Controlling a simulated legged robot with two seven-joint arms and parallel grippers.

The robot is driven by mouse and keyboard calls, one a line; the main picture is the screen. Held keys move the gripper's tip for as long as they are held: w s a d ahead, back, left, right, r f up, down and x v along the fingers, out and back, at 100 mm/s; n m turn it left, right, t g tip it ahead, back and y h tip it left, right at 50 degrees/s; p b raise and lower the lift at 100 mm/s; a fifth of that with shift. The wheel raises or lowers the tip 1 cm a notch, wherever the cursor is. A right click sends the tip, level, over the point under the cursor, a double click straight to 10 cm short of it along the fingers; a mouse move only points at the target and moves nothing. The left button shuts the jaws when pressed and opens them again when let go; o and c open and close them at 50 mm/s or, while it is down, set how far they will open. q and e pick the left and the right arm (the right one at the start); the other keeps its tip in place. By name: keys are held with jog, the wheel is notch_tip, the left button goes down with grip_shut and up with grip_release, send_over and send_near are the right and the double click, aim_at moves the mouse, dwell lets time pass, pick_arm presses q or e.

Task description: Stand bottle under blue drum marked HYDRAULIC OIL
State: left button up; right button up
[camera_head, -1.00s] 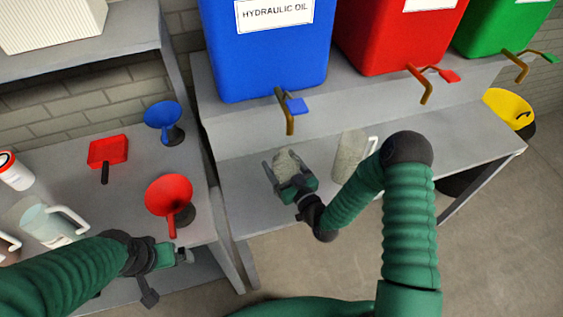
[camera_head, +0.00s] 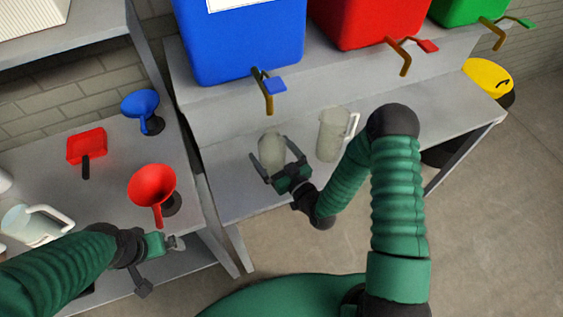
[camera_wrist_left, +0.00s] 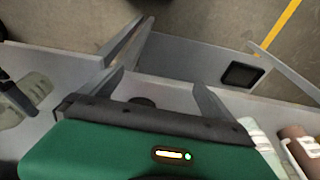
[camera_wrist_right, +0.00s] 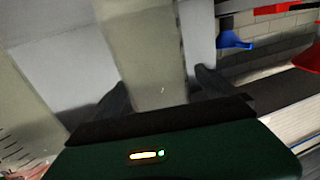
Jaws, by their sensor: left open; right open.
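A pale translucent bottle (camera_head: 271,149) stands upright on the grey lower shelf, a little in front of and below the tap (camera_head: 267,92) of the blue drum (camera_head: 245,45). The drum's white label is cut off at the top of the head view. My right gripper (camera_head: 275,164) is open, its fingers spread on either side of the bottle. In the right wrist view the bottle (camera_wrist_right: 145,50) rises between the fingers. My left gripper (camera_head: 175,243) is open and empty above the left bench; its fingers show in the left wrist view (camera_wrist_left: 158,88).
A handled jug (camera_head: 332,135) stands right of the bottle. Red (camera_head: 365,22) and green (camera_head: 465,8) drums have their own taps. The left bench holds a red funnel (camera_head: 152,184), a blue funnel (camera_head: 140,104), a red scoop (camera_head: 87,147) and another jug (camera_head: 33,224).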

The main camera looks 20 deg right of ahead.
aim_at(277, 170)
jog(key=b+v, duration=0.1)
jog(key=v, duration=0.7)
jog(key=shift+w+d+f, duration=0.1)
jog(key=shift+d, duration=0.05)
jog(key=shift+s, duration=0.25)
jog(key=f+n+g, duration=0.1)
jog(key=w+f+g, duration=0.1)
jog(key=g, duration=0.1)
jog(key=a+f+n+g, duration=0.1)
jog(key=g, duration=0.1)
jog(key=shift+w+f+n, duration=0.2)
jog(key=shift+w+n, duration=0.1)
jog(key=shift+w, duration=0.05)
jog(key=s+d+g+h, duration=0.1)
jog(key=g, duration=0.1)
jog(key=s+d+m+g+h, duration=0.1)
jog(key=d+g, duration=0.1)
jog(key=shift+f+h, duration=0.15)
jog(key=shift+h, duration=0.15)
jog(key=s+r+m+g+h, duration=0.1)
jog(key=s+r+m+g, duration=0.3)
jog(key=s, duration=0.7)
notch_tip(277, 170, up, 2)
jog(key=shift+s+a+g, duration=0.2)
jog(key=shift+s+g, duration=0.05)
jog(key=shift+g, duration=0.75)
jog(key=shift+a, duration=0.1)
